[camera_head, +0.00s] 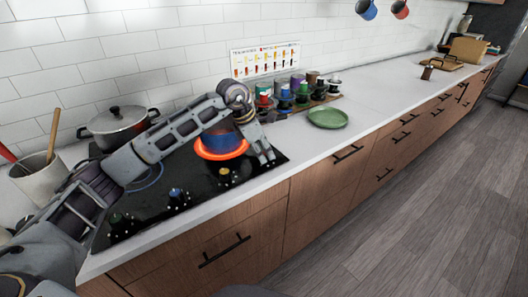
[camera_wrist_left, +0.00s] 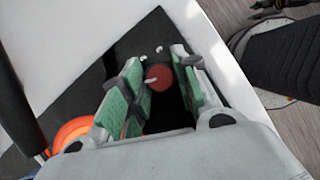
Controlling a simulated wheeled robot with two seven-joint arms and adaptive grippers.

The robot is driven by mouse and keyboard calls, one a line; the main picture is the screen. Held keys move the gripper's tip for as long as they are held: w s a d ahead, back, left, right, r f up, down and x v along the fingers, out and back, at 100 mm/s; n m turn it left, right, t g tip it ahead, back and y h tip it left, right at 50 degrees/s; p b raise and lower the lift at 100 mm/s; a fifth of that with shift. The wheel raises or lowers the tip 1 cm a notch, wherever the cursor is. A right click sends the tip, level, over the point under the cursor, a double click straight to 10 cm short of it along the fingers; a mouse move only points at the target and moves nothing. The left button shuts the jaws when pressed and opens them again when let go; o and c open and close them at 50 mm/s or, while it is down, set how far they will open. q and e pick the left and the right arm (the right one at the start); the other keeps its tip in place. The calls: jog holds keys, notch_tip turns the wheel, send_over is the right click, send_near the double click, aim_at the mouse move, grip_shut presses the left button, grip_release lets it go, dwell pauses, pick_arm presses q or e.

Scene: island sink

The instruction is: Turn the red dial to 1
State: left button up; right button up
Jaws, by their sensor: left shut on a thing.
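The red dial (camera_wrist_left: 158,77) sits on the black cooktop (camera_wrist_left: 148,40) near its corner and shows between the fingers in the left wrist view. A pale pointer mark is on its left side; small white marks lie around it, too small to read. My left gripper (camera_wrist_left: 155,90) has its green-padded fingers around the dial and is shut on it. In the head view my left gripper (camera_head: 266,158) is at the right front end of the cooktop (camera_head: 205,193), and it hides the dial. My right gripper is not in view.
A blue pot (camera_head: 222,139) stands on a glowing orange burner (camera_head: 222,154) beside my left gripper. A yellow-topped dial (camera_head: 224,172), a blue dial (camera_head: 177,194) and a green dial (camera_head: 115,218) line the front edge. A lidded pot (camera_head: 117,127) stands behind; a green plate (camera_head: 328,118) lies right.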

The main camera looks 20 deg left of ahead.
pick_arm(q)
jog(key=shift+w+m+g, duration=0.1)
jog(key=shift+m+g, duration=0.3)
jog(key=shift+m, duration=0.6)
jog(key=shift+r+m, duration=0.1)
jog(key=shift+m, duration=0.6)
jog(key=shift+g, duration=0.3)
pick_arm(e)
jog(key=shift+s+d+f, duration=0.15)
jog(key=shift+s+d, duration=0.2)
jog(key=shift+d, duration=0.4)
pick_arm(q)
jog(key=o, duration=1)
jog(key=shift+a+r, duration=0.3)
jog(key=shift+r, duration=0.35)
jog(key=v, duration=1)
jog(key=shift+a+r, duration=0.15)
jog(key=shift+a, duration=0.15)
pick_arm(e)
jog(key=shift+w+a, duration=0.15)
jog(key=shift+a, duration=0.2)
